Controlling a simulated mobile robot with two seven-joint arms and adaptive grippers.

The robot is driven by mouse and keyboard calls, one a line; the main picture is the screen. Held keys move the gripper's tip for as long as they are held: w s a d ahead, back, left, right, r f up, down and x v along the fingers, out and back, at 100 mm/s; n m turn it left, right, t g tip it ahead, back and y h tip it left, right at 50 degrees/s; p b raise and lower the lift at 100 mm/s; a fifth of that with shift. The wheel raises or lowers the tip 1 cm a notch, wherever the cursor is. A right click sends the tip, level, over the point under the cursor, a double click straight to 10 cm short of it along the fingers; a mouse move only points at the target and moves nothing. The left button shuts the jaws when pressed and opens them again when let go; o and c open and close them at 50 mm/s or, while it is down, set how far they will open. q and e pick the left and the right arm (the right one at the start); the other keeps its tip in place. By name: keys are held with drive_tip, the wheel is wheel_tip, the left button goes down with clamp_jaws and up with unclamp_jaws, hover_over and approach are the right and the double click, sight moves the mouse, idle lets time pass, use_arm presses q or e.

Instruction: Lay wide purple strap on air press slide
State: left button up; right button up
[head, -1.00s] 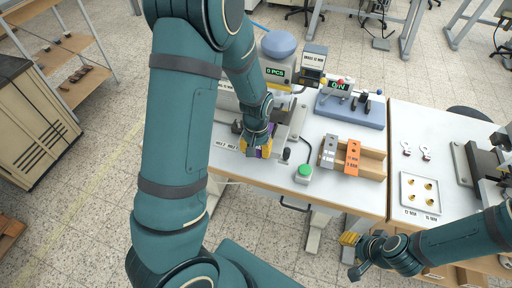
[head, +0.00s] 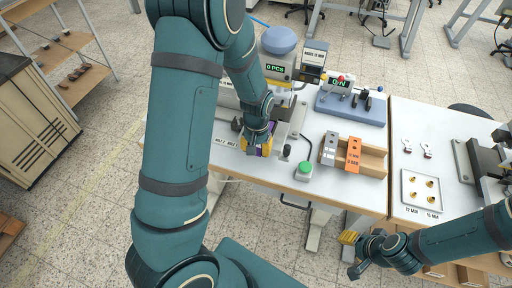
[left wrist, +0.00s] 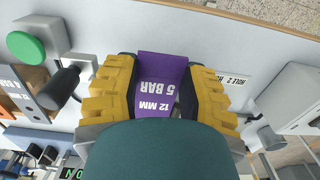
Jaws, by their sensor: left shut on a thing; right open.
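The purple strap (left wrist: 162,82), marked 12 MM 5 BAR, is between the yellow fingers of my left gripper (left wrist: 160,95) in the left wrist view. In the head view my left gripper (head: 257,147) is low at the front of the press with the grey-blue round top (head: 279,41), and only a bit of purple shows. The slide under it is mostly hidden by my arm and gripper. I cannot tell whether the strap touches it. My right gripper (head: 350,246) is open and empty in front of the table edge.
A grey strap (head: 329,148) and an orange strap (head: 353,153) lie on a wooden holder (head: 374,161). A green button (head: 305,168) stands by the front edge. A blue tester (head: 352,108) is behind. A white tray (head: 411,208) with brass pieces is at right.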

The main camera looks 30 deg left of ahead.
use_arm(q)
drive_tip(key=shift+w, duration=0.2)
drive_tip(key=o, duration=0.9)
drive_tip(key=shift+o, duration=0.2)
drive_tip(key=shift+r, duration=0.1)
wheel_tip(320, 180, up, 12)
idle(0.4)
